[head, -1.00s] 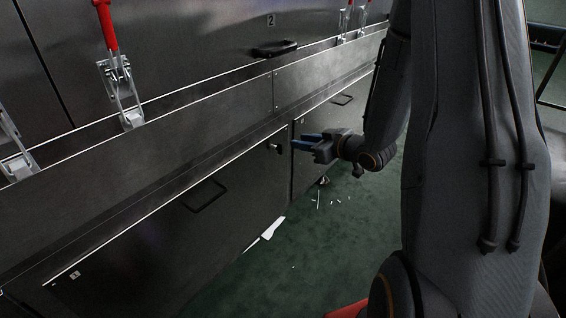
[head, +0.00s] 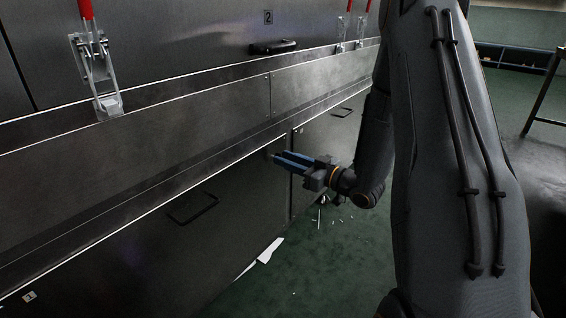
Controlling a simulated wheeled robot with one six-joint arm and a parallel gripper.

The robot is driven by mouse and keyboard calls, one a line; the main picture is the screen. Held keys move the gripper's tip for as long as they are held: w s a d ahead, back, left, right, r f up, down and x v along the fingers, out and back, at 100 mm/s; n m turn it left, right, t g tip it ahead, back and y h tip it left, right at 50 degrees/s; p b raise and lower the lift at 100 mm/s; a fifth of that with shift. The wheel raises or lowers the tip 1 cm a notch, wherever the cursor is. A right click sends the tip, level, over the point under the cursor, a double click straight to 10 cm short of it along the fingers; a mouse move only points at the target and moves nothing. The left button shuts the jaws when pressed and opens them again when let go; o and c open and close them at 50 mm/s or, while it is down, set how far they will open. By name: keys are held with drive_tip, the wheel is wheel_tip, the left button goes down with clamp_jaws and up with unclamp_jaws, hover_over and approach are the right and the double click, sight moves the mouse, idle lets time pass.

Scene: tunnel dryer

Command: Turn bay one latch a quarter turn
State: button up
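The bay one panel (head: 120,245) is a dark metal door low on the dryer, with a small "1" label (head: 29,297) at its lower left. Its latch is a small dark knob (head: 275,155) near the panel's right upper edge, mostly hidden by my fingers. My gripper (head: 281,157) points left at the panel with its two blue fingers apart and a dark gap between them. The fingertips are at the knob. I cannot tell whether they touch it.
A black pull handle (head: 192,207) sits on the bay one panel. A ledge with red-handled toggle clamps (head: 95,75) runs above. A second handle (head: 273,47) is under label "2" (head: 268,17). White scraps (head: 270,250) lie on the green floor.

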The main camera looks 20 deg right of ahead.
drive_tip(key=shift+w+a, duration=0.45)
drive_tip(key=shift+w, duration=0.15)
clamp_jaws()
